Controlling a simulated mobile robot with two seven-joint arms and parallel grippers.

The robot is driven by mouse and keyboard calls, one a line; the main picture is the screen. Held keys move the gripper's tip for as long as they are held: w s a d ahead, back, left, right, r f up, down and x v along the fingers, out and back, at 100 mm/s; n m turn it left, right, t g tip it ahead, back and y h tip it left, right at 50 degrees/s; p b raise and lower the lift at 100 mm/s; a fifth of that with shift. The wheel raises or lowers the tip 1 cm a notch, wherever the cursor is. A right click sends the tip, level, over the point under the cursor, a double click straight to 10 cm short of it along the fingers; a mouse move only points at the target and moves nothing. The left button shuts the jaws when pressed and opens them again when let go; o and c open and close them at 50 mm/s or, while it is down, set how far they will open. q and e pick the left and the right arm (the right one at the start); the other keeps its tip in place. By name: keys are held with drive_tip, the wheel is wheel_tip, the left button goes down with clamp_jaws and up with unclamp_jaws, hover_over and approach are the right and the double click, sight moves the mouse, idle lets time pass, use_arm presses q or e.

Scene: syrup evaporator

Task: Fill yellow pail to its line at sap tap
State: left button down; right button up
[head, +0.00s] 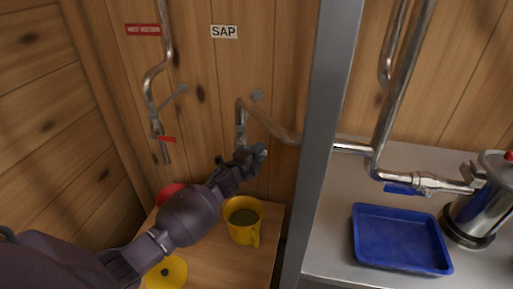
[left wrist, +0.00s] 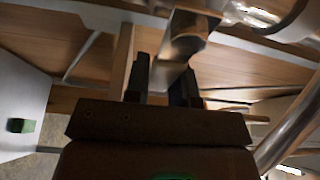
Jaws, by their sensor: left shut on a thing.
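The yellow pail (head: 244,236) stands upright on a wooden shelf, under the sap tap (head: 241,132). Dull greenish liquid shows inside it; I cannot make out the line or tell whether liquid is flowing. The tap's pipe comes down the wall below the SAP sign (head: 224,32). My left gripper (head: 247,160) is at the tap's lower end, above the pail, shut on what looks like the tap's handle. In the left wrist view a grey metal piece (left wrist: 178,45) shows between the fingers (left wrist: 165,85). The tap's outlet is hidden behind my gripper. My right gripper is not in view.
A yellow disc (head: 167,272) and a partly hidden red thing (head: 170,192) are on the wooden shelf (head: 262,262). Another pipe with a red handle (head: 164,139) is at left. A grey post (head: 322,140) separates the shelf from a counter with a blue tray (head: 400,238) and metal vessel (head: 482,215).

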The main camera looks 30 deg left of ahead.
use_arm(q)
drive_tip(key=shift+f+m, duration=0.25)
drive_tip(key=shift+m, duration=0.05)
drive_tip(key=shift+f, duration=0.1)
drive_tip(key=c, duration=1.2)
unclamp_jaws()
drive_tip(key=shift+c, duration=0.2)
drive_tip(key=s+a+p, duration=0.1)
drive_tip(key=s, duration=0.9)
drive_tip(key=shift+s+a, duration=0.25)
drive_tip(key=shift+s, duration=0.15)
